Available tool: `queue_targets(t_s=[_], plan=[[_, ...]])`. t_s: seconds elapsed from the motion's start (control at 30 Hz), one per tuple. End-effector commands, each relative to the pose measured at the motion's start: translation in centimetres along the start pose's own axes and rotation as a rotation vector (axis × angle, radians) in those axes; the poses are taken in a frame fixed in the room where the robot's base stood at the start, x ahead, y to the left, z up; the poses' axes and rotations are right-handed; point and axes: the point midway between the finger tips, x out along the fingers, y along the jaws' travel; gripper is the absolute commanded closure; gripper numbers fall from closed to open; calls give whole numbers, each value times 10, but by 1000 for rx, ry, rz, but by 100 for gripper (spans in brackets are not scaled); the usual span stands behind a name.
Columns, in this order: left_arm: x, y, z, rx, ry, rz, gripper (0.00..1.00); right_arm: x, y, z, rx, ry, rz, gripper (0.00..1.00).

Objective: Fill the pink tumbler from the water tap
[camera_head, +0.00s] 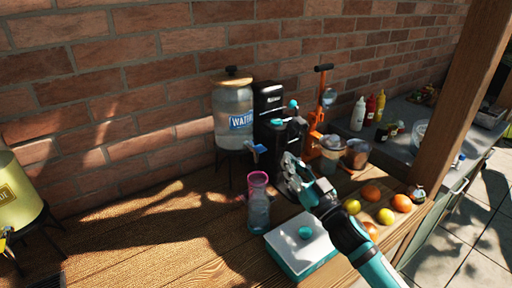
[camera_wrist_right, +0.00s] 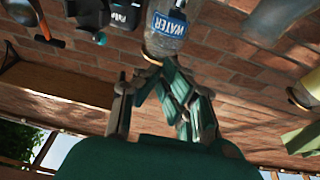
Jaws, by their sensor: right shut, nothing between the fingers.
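The water dispenser (camera_head: 234,112) is a clear jar with a blue WATER label and a wooden lid, on a dark stand against the brick wall. Its blue tap (camera_head: 258,149) points toward the front. The jar also shows in the right wrist view (camera_wrist_right: 168,30). The pink tumbler (camera_head: 257,179) stands on the wooden table below and in front of the tap, partly hidden by a bluish clear glass (camera_head: 259,213). My right gripper (camera_head: 291,161) is shut and empty, above the table to the right of the tap and tumbler. My left gripper is out of view.
A black coffee machine (camera_head: 270,100) and an orange press (camera_head: 318,120) stand behind my right gripper. A white and teal box (camera_head: 297,246) lies at the front, with several fruits (camera_head: 385,215) to its right. A yellow dispenser (camera_head: 15,190) is far left. The table's left middle is clear.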

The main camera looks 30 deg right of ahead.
Motion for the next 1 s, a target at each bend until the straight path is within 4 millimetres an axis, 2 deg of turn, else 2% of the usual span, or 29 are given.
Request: queue_targets(t_s=[0.03, 0.23, 0.43, 0.57, 0.67, 0.9, 1.0], plan=[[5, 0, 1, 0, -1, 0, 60, 0, 0, 0, -1, 17, -15, 100], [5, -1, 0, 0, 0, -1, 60, 2, -1, -6, 1, 35, -31, 100], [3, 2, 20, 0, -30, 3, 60, 3, -1, -6, 1, 33, -30, 100], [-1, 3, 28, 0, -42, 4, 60, 11, -1, -8, 2, 33, -29, 100], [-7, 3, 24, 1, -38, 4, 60, 26, -1, -10, 2, 35, -29, 100], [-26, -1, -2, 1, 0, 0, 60, 78, -3, -14, 1, 36, -28, 100], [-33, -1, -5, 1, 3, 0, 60, 98, -3, -14, 2, 35, -28, 100]])
